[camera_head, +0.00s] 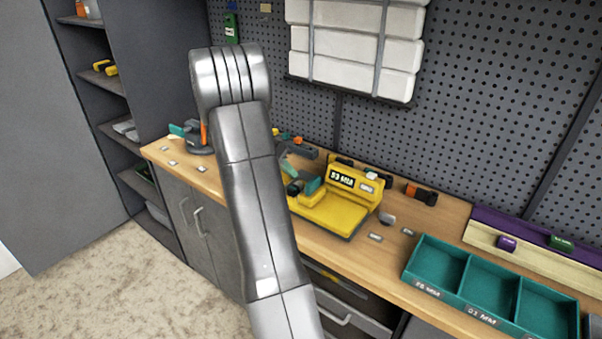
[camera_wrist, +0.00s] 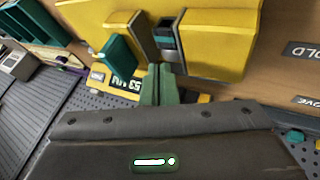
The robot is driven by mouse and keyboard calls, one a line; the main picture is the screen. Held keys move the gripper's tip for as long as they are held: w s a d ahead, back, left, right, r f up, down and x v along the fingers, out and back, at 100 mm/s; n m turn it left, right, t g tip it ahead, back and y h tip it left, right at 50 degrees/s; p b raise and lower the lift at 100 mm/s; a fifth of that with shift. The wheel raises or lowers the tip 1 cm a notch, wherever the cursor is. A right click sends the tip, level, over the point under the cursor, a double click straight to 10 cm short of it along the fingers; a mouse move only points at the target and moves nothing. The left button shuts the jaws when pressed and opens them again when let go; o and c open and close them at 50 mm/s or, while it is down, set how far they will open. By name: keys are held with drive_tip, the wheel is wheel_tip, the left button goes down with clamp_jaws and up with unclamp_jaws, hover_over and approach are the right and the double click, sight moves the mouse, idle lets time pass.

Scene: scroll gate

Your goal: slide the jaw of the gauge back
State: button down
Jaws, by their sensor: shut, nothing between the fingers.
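The yellow gauge (camera_head: 330,212) stands on the wooden bench, with a printed label on its upright back. In the wrist view its yellow body (camera_wrist: 222,45) fills the top. A teal plate (camera_wrist: 118,58), which looks like a jaw face, stands to the left of my fingers. A dark grey slotted part (camera_wrist: 165,35) sits just beyond the fingertips. My gripper (camera_wrist: 160,68) is shut, with its green fingers together and nothing between them. The fingertips are close to the gauge; I cannot tell whether they touch it. In the head view my arm hides part of the gauge.
A teal tray (camera_head: 462,257) with three compartments stands at the right of the bench. A small purple block (camera_head: 507,242) and a green block (camera_head: 560,242) rest behind it. A dark clamp-like tool (camera_head: 421,194) lies beside the gauge. A pegboard (camera_head: 470,110) rises behind.

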sight(314, 194)
drive_tip(key=s+d, duration=0.1)
drive_tip(key=s+d+p, duration=0.1)
drive_tip(key=d, duration=0.1)
drive_tip(key=shift+s+d, duration=0.1)
drive_tip(key=shift+s, duration=0.05)
drive_tip(key=shift+d+f, duration=0.1)
drive_tip(key=shift+s+d+f, duration=0.1)
drive_tip(key=shift+s+d, duration=0.05)
drive_tip(key=s+d+b, duration=0.1)
drive_tip(key=b, duration=0.1)
drive_tip(key=s+d+b, duration=0.1)
drive_tip(key=d+b, duration=0.1)
drive_tip(key=shift+s+d+f, duration=0.1)
drive_tip(key=shift+s+d, duration=0.1)
drive_tip(key=shift+s, duration=0.05)
drive_tip(key=shift+s+d+b, duration=0.35)
drive_tip(key=shift+d, duration=0.05)
